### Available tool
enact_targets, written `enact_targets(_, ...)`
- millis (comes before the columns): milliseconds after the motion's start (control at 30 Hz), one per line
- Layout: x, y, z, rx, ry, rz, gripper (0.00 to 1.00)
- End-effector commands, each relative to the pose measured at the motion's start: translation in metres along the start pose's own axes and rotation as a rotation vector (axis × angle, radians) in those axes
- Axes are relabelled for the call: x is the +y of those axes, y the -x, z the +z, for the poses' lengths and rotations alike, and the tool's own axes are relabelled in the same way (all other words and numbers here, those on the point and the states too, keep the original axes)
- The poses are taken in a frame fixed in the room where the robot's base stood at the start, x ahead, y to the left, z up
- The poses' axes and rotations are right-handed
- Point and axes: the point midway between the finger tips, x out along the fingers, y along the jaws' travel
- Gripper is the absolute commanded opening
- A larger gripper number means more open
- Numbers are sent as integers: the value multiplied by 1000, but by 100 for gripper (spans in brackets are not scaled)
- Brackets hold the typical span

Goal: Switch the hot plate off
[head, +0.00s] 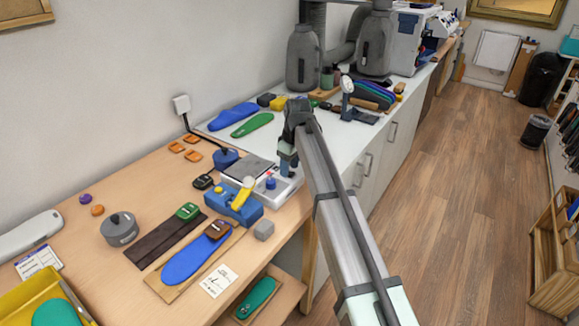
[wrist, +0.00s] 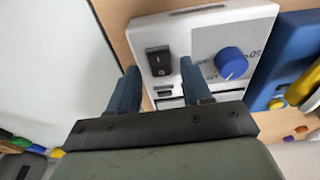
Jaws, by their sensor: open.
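The hot plate (head: 250,167) stands on the wooden bench in the head view, with a dark square top and a white front with a blue knob (head: 271,183). In the wrist view its white front panel (wrist: 190,28) shows a black rocker switch (wrist: 158,60) at left and the blue knob (wrist: 231,63) at right. My gripper (head: 287,165) is over the right side of the hot plate. In the wrist view my gripper (wrist: 160,85) is open and empty, its blue fingers either side of the switch in the picture. I cannot tell whether they touch the panel.
A blue block (head: 232,203) with a yellow-handled tool stands just in front of the hot plate. A grey cube (head: 264,229) and a blue insole (head: 192,262) on a board lie nearer. A white counter (head: 235,132) adjoins behind.

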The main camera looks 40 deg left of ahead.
Motion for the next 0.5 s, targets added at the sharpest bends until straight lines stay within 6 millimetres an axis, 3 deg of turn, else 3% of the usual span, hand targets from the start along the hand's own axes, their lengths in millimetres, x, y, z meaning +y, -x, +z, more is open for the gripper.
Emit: enact_targets(500,1,90,-1,1,0,1,49)
